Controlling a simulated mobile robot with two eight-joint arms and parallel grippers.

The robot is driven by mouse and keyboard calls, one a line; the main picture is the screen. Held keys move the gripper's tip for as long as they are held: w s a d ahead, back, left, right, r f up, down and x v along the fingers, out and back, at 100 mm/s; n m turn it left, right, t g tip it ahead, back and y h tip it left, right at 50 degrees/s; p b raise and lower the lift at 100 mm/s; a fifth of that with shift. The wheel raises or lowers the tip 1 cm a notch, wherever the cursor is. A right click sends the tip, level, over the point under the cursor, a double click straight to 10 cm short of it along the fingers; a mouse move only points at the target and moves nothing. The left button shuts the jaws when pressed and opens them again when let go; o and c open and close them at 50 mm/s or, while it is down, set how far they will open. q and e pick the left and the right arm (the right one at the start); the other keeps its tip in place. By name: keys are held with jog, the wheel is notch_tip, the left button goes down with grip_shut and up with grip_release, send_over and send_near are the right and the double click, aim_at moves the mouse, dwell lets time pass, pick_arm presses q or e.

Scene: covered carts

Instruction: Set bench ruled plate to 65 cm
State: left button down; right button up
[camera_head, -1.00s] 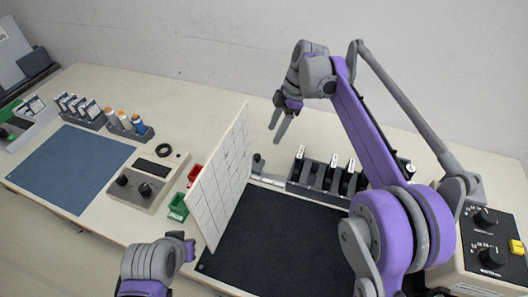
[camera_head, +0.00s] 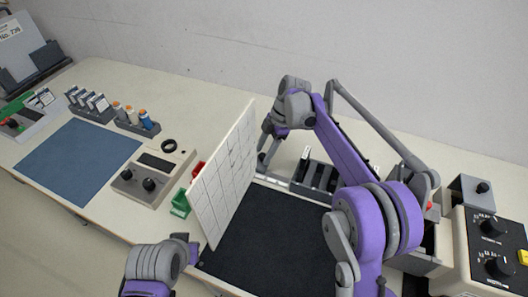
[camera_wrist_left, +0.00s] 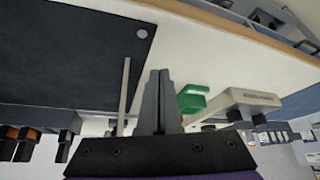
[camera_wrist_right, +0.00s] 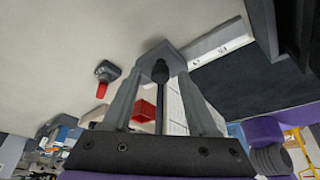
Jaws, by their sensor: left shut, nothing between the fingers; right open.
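The ruled plate (camera_head: 225,180) is a white upright panel with a grid, standing tilted in the picture at the left edge of the black mat. It shows edge-on in the left wrist view (camera_wrist_left: 125,95). A pale strip with small numbers (camera_wrist_right: 218,42) shows in the right wrist view; I cannot read the value. My right gripper (camera_head: 264,158) is open, low behind the plate's far end. A dark round knob (camera_wrist_right: 160,71) shows between its fingers, not gripped. My left gripper (camera_head: 191,243) is shut and empty, near the plate's near lower corner.
The black mat (camera_head: 265,235) is bare. A dark slotted rack (camera_head: 318,176) stands behind it, partly hidden by my right arm. A dial box (camera_head: 490,240) is at right.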

jog(key=shift+f, duration=0.15)
grip_shut()
dwell(1.4)
